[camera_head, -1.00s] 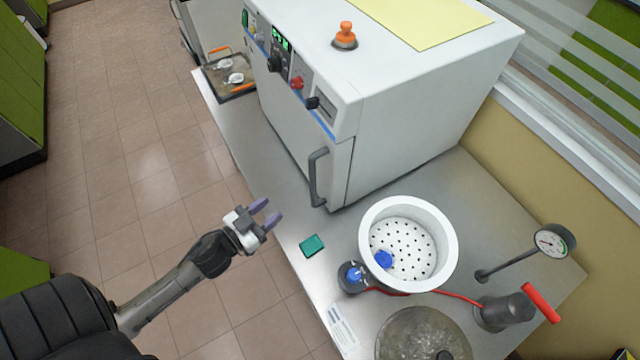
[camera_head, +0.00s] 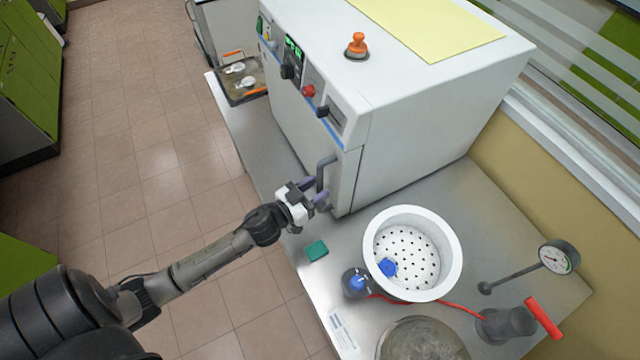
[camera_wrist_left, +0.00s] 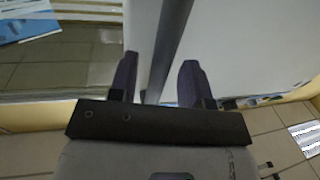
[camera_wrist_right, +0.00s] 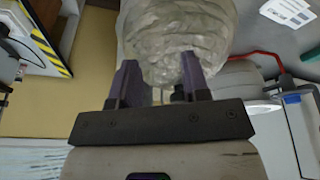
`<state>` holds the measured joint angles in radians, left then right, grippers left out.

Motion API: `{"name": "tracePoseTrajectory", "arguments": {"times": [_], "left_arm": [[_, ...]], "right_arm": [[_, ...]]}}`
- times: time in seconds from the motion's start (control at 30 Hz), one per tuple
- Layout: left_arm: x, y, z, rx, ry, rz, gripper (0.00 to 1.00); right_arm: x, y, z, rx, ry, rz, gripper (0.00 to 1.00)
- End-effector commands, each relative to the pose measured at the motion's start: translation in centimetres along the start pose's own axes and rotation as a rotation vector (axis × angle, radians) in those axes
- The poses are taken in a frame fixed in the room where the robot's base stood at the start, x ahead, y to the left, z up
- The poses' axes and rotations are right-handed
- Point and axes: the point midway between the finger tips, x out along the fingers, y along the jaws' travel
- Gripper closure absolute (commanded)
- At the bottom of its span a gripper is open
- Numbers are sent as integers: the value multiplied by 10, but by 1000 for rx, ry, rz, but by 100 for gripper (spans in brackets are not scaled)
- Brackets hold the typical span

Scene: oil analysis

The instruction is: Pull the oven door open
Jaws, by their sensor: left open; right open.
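The oven (camera_head: 420,110) is a large white box on the bench, and its door (camera_head: 305,130) is shut. The dark grey vertical door handle (camera_head: 325,172) is near the door's right edge. My left gripper (camera_head: 316,194) is open at the lower part of the handle. In the left wrist view, the handle bar (camera_wrist_left: 165,45) runs between the two open fingers (camera_wrist_left: 158,78), with gaps showing beside it. My right gripper (camera_wrist_right: 160,82) is open, seen only in its wrist view, with a rough pale rounded object (camera_wrist_right: 180,40) beyond its fingertips.
A white perforated bowl (camera_head: 412,212), a blue-capped bottle (camera_head: 356,282) and a green block (camera_head: 316,250) sit on the bench near the handle. A gauge (camera_head: 557,257) and red-handled device (camera_head: 505,325) stand right. A tray (camera_head: 242,94) lies beyond the oven.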

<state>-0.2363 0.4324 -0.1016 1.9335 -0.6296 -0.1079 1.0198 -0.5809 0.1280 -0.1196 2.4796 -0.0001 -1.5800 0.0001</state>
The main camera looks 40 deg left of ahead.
Motion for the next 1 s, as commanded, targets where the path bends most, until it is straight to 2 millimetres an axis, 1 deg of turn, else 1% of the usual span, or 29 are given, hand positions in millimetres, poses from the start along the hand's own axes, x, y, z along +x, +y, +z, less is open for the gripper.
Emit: {"name": "tracePoseTrajectory", "arguments": {"times": [0.1,0.2,0.57,1.0], "left_arm": [[9,0,0,1,0,1,56],[13,0,0,0,-1,0,56],[15,0,0,0,-1,0,57],[15,0,0,0,-1,0,99]], "right_arm": [[-1,-1,0,3,0,-2,57],[-1,-2,-1,5,1,-4,57],[-1,-4,-1,11,2,-9,57],[-1,-2,-1,7,1,-6,57]]}}
